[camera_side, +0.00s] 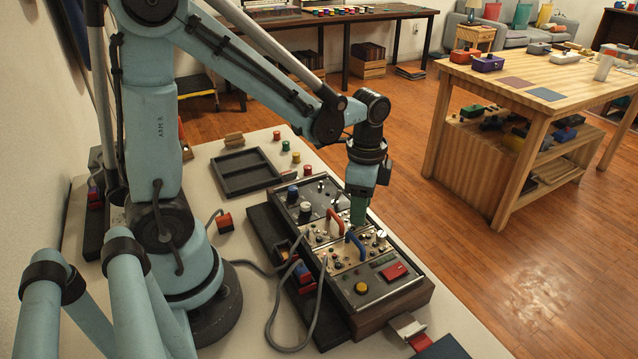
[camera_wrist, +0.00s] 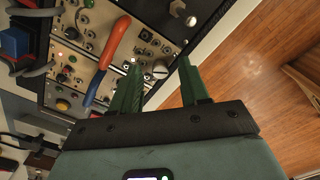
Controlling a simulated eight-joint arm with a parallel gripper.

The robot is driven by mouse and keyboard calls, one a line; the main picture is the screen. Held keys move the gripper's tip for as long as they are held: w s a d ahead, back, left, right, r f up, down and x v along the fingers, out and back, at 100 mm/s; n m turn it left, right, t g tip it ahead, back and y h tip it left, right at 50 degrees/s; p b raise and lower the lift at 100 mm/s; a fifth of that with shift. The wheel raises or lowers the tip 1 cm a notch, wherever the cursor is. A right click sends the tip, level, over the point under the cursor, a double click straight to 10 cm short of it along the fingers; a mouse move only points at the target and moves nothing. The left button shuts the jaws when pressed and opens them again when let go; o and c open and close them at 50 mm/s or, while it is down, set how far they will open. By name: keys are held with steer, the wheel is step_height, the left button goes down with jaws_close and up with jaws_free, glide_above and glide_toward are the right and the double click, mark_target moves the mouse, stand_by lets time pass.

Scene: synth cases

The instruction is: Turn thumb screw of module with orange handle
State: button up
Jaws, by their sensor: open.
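The module with the orange handle (camera_side: 335,220) is a pale metal panel set in a dark console. The orange handle also shows in the wrist view (camera_wrist: 114,42), left of my gripper. A silver slotted thumb screw (camera_wrist: 160,69) lies between and beyond my green fingertips in the wrist view. My gripper (camera_side: 358,218) is open and points down over the far side of the panels. In the side view its fingers are seen nearly edge-on, and the screw below is hidden.
A blue handle (camera_side: 356,246) stands on the neighbouring panel, close to the orange one. Knobs and a red block (camera_side: 395,271) rise from the console. Grey cables (camera_side: 278,310) loop along its near side. A dark empty tray (camera_side: 245,172) lies behind.

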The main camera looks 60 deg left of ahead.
steer(key=shift+c, duration=0.3)
jaws_close()
